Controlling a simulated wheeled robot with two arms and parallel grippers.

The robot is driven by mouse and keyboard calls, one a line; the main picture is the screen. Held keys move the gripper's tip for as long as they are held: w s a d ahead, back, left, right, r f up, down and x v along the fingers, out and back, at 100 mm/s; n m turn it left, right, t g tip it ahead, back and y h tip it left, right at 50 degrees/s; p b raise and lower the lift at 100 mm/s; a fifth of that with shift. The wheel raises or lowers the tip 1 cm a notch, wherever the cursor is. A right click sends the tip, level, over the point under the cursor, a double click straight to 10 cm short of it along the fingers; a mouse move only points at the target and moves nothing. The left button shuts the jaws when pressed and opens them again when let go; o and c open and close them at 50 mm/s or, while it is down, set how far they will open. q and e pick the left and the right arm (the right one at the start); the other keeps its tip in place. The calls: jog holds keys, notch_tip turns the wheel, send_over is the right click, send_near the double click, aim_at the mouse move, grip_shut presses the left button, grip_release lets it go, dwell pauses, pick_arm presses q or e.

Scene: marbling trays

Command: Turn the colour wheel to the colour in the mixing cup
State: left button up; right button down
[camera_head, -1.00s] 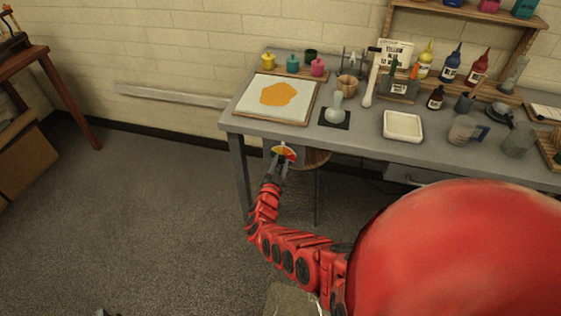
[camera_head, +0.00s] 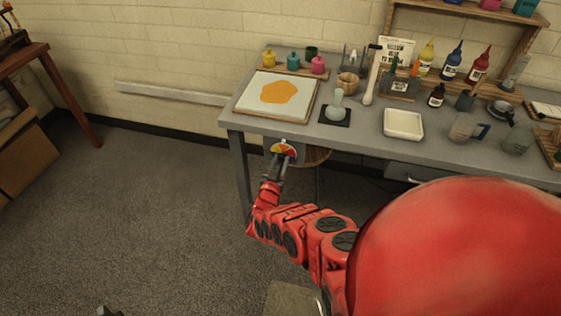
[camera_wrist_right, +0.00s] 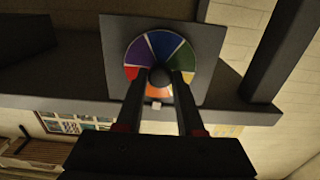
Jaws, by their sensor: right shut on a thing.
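The colour wheel (camera_head: 290,147) is on a grey plate at the front edge of the table. In the right wrist view the wheel (camera_wrist_right: 143,52) shows purple, blue, green, yellow, orange and red sectors around a dark hub (camera_wrist_right: 160,76). The orange sector lies towards a small white mark (camera_wrist_right: 156,105) beside the rim. My right gripper (camera_head: 279,161) is shut on the hub, and its fingers partly cover the red, orange and yellow sectors. A small dark tip (camera_head: 108,312) at the bottom edge may be my left gripper. I cannot tell which vessel is the mixing cup.
The table (camera_head: 215,118) carries a framed sheet with an orange blot (camera_head: 278,92), a glass flask (camera_head: 338,103), a white tray (camera_head: 403,124) and several cups and bottles. A stool (camera_head: 316,156) stands under the table.

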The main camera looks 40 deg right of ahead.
jog(key=shift+f, duration=0.1)
jog(key=c, duration=0.5)
grip_release()
jog(key=shift+c, duration=0.2)
jog(key=shift+s+a, duration=0.15)
jog(key=shift+a, duration=0.05)
jog(key=p+v, duration=0.2)
jog(key=v, duration=1.5)
